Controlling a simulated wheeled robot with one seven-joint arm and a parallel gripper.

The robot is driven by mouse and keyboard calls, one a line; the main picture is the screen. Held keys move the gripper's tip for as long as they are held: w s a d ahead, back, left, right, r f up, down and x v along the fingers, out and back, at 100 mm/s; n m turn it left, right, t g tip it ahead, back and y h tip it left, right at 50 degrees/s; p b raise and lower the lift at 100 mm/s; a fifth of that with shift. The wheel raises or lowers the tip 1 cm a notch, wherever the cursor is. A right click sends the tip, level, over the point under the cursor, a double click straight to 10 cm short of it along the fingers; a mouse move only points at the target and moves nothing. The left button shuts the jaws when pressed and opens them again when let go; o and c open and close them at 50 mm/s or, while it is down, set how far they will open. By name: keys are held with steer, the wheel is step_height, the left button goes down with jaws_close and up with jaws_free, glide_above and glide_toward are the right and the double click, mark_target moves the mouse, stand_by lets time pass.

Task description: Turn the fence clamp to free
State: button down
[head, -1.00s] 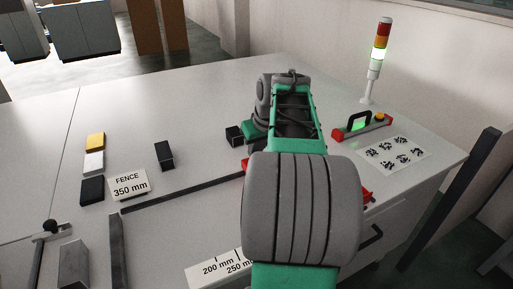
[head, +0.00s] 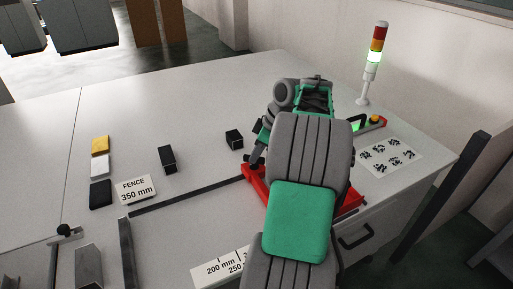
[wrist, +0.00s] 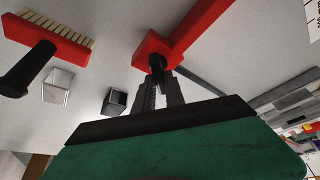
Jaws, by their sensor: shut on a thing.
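The red fence (head: 258,187) lies on the bench in the head view, partly covered by my arm. In the wrist view its red body (wrist: 190,30) reaches toward my gripper and carries a black clamp part (wrist: 156,62) at its near end. My gripper (wrist: 160,80) is shut on this black part. In the head view my gripper (head: 257,156) is at the left end of the red fence, small and dark. The fingers hide most of the clamp, so its turn angle cannot be told.
A black block (head: 234,139) stands close to my gripper, another black block (head: 167,160) farther left. A "FENCE 350 mm" card (head: 135,189) lies left. A red brush (wrist: 55,38) and a metal block (wrist: 58,85) show in the wrist view. A signal tower (head: 373,65) stands back right.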

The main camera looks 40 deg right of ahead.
steer(key=n+p, duration=0.2)
steer(key=n+g+y+p, duration=0.1)
steer(key=n, duration=0.1)
steer(key=shift+w+d+r+n+p, duration=0.1)
steer(key=shift+r+n+p, duration=0.1)
steer(key=shift+n+p, duration=0.15)
steer(key=shift+w+f+n+g+y+p, duration=0.15)
steer(key=shift+n+g+p, duration=0.25)
steer(key=shift+n+p, duration=0.45)
steer(key=shift+s+n+g+y+p, duration=0.1)
steer(key=shift+n+g+y+p, duration=0.15)
steer(key=shift+n+g+p, duration=0.45)
steer(key=shift+n+t, duration=0.3)
steer(key=c, duration=1.4)
jaws_free()
steer(key=p+v, duration=0.6)
steer(key=v, duration=0.1)
steer(key=shift+r, duration=0.35)
